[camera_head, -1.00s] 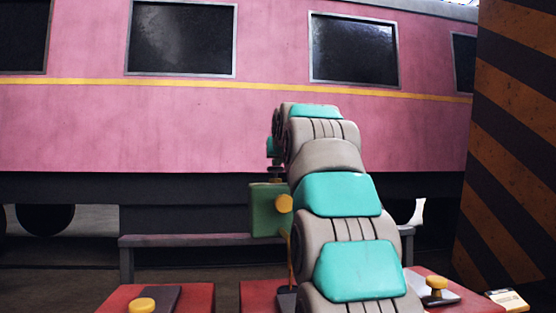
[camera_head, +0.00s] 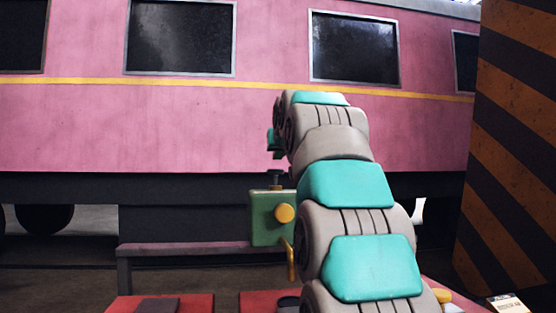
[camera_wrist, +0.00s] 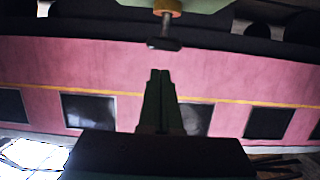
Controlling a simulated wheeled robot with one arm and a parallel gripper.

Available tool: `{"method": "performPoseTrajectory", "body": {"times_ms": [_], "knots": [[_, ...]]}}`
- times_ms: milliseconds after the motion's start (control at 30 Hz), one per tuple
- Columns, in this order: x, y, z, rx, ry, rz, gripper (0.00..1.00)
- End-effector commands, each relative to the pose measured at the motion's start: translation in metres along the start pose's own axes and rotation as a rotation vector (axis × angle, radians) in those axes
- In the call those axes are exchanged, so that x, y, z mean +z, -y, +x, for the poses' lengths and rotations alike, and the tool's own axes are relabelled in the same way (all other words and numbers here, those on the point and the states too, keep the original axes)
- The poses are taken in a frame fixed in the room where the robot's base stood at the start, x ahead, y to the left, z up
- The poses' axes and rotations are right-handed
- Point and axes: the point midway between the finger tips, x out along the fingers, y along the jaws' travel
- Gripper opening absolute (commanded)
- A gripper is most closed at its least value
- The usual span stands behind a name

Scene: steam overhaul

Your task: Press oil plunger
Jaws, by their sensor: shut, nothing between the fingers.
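The oil plunger (camera_head: 276,180) is a short dark stem with a flat cap on top of a green box (camera_head: 262,222). The box has a round yellow knob (camera_head: 285,213) on its face. In the upside-down wrist view, the plunger (camera_wrist: 165,43) shows at the top as a black cap on a thin rod below an orange-yellow collar (camera_wrist: 167,13). My gripper (camera_wrist: 160,74) is shut and empty, its fingertips pointing at the cap with a visible gap between them. In the head view my arm hides most of the gripper, which is above the plunger.
A grey bench (camera_head: 185,249) stands behind the box. Red-topped surfaces (camera_head: 195,303) lie at the front, with a yellow knob (camera_head: 443,296) at lower right. A pink rail carriage (camera_head: 260,130) fills the background. A striped pillar (camera_head: 515,150) stands at right.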

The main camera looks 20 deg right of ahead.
Motion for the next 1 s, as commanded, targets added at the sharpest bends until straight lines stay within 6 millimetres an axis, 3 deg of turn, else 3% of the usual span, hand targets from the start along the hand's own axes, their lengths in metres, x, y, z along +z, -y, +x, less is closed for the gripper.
{"method": "performPoseTrajectory", "body": {"times_ms": [300,500,1000], "knots": [[0.002,0.000,-0.059,0.000,-0.006,0.000,0.00],[0.002,0.000,-0.085,0.000,-0.005,0.000,0.00],[0.002,0.000,-0.089,0.000,-0.003,0.000,0.00]]}}
